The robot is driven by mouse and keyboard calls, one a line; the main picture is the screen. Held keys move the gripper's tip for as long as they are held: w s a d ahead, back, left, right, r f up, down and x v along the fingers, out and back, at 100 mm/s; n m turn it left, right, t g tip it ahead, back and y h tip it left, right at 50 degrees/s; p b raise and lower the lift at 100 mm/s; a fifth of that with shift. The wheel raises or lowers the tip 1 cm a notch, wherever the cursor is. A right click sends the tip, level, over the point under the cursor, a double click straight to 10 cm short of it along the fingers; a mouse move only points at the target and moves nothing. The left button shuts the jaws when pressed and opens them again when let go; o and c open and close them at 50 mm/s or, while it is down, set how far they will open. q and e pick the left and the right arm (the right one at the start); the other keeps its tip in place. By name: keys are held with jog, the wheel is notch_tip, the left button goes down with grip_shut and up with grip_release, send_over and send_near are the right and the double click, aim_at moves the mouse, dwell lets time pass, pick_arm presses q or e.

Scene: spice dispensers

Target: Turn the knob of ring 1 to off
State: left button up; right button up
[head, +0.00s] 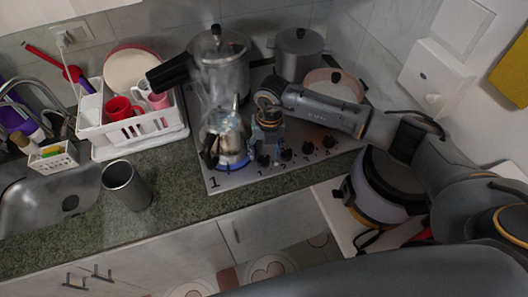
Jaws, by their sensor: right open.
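The hob (215,180) lies on the counter, with a row of dark knobs along its front right. The knob of ring 1 (263,160) is the leftmost of the row, beside a small printed "1". A metal kettle (224,135) stands on the front left ring, marked with a large "1". A blue glow shows under the kettle and steam rises above it. My right gripper (265,143) is open and points down just above and behind the ring 1 knob. I cannot tell whether it touches the knob. My left gripper is not in view.
A pressure cooker (222,58), a pot (298,52) and a lidded pan (334,86) stand behind. A dish rack (135,130) and a grey cup (127,186) are at left. A rice cooker (375,195) stands right. The counter front is clear.

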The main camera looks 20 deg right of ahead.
aim_at(264, 158)
jog(key=shift+s+a+f, duration=0.1)
jog(key=shift+a+f, duration=0.1)
jog(key=shift+f, duration=1.35)
jog(key=c, duration=1.1)
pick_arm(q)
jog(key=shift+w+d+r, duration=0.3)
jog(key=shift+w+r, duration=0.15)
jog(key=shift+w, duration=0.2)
pick_arm(e)
jog(key=shift+c, duration=0.4)
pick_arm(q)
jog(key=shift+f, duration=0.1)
